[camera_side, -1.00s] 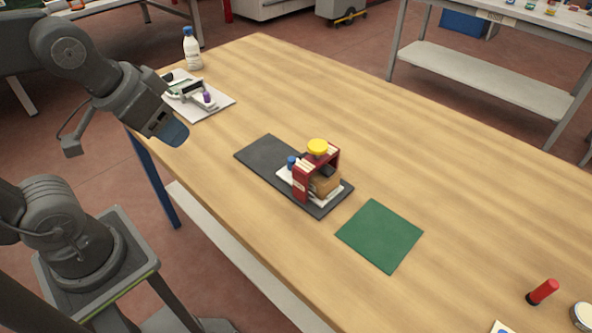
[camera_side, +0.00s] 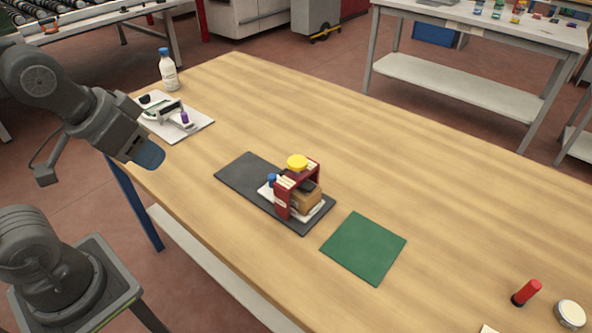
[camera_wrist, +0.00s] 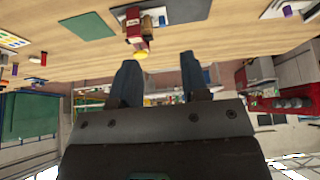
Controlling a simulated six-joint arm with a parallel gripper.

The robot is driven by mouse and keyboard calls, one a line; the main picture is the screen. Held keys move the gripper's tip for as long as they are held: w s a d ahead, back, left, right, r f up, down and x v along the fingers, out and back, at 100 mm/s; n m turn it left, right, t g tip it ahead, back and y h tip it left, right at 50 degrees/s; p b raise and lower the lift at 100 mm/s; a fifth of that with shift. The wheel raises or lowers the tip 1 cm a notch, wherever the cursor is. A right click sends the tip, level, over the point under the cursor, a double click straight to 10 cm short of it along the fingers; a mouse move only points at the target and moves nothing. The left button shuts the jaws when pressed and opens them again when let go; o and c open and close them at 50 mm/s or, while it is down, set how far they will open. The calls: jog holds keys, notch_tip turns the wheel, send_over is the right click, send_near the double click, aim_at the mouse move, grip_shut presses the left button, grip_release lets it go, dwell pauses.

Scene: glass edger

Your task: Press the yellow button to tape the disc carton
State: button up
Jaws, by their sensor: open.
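The yellow button (camera_side: 297,162) sits on top of a small red taping frame (camera_side: 284,197). The brown disc carton (camera_side: 306,197) rests under the frame on a white base. In the wrist view, which looks upside down, the yellow button (camera_wrist: 140,54) and red frame (camera_wrist: 138,42) show beyond my fingertips. My gripper (camera_side: 149,154) is at the left, above the table's left edge, well apart from the button. Its two fingers (camera_wrist: 161,78) are spread with nothing between them.
The taper stands on a dark mat (camera_side: 240,178), with a green mat (camera_side: 364,248) beside it. A white board with a small device (camera_side: 196,131) and a white bottle (camera_side: 169,72) are at the back left. A red cylinder (camera_side: 526,293) and round tin (camera_side: 570,313) are at right.

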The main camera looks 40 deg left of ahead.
grip_shut()
dwell(1.4)
